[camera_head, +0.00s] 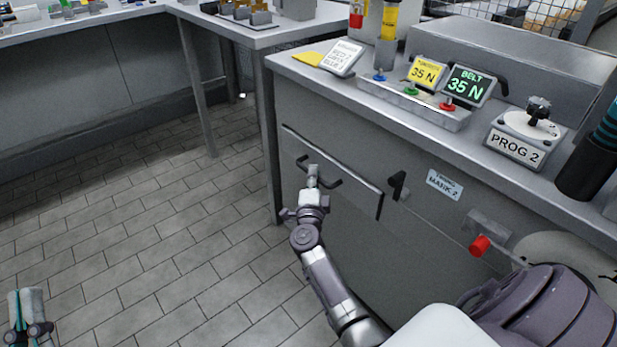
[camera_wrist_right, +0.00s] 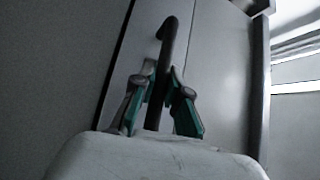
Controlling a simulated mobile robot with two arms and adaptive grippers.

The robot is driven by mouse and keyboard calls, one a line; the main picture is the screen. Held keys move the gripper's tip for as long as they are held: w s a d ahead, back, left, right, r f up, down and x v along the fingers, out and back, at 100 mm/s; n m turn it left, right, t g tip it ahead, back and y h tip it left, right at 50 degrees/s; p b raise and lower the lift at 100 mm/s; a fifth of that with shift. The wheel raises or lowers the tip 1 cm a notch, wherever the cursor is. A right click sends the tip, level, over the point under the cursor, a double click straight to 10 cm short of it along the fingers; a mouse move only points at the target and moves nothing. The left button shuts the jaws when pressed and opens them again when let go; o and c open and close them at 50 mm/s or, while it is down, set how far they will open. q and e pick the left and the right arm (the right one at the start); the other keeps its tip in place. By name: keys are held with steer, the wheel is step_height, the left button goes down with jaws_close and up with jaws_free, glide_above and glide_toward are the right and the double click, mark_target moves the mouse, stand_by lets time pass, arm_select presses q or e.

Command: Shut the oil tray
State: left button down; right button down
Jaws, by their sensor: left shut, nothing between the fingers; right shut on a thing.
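The oil tray appears to be the grey drawer front (camera_head: 352,186) low in the cabinet face, with a dark bar handle (camera_head: 334,183). Its top and right edges show as a dark rim slightly proud of the cabinet; how far it stands out is hard to tell. In the right wrist view, the teal-padded fingers (camera_wrist_right: 160,98) are shut around the dark handle (camera_wrist_right: 168,45), with the drawer front (camera_wrist_right: 190,60) behind. My left gripper (camera_head: 27,292) is shut and empty at the lower left, far from the drawer.
A black latch-like handle (camera_head: 397,185) and a red knob (camera_head: 480,245) are on the cabinet face right of the drawer. The worktop (camera_head: 285,66) above carries a button panel (camera_head: 412,101) and a "PROG 2" dial (camera_head: 520,135). Tiled floor (camera_head: 165,240) is clear at left.

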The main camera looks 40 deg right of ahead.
steer(key=shift+d+r, duration=0.1)
steer(key=shift+d, duration=0.1)
steer(key=c, duration=1.2)
jaws_free()
steer(key=shift+d, duration=0.1)
steer(key=shift+s+a+f, duration=0.15)
steer(key=shift+a+f, duration=0.05)
steer(key=shift+a, duration=0.05)
steer(key=v, duration=1.1)
steer(key=shift+s+a, duration=0.15)
steer(key=shift+s, duration=0.1)
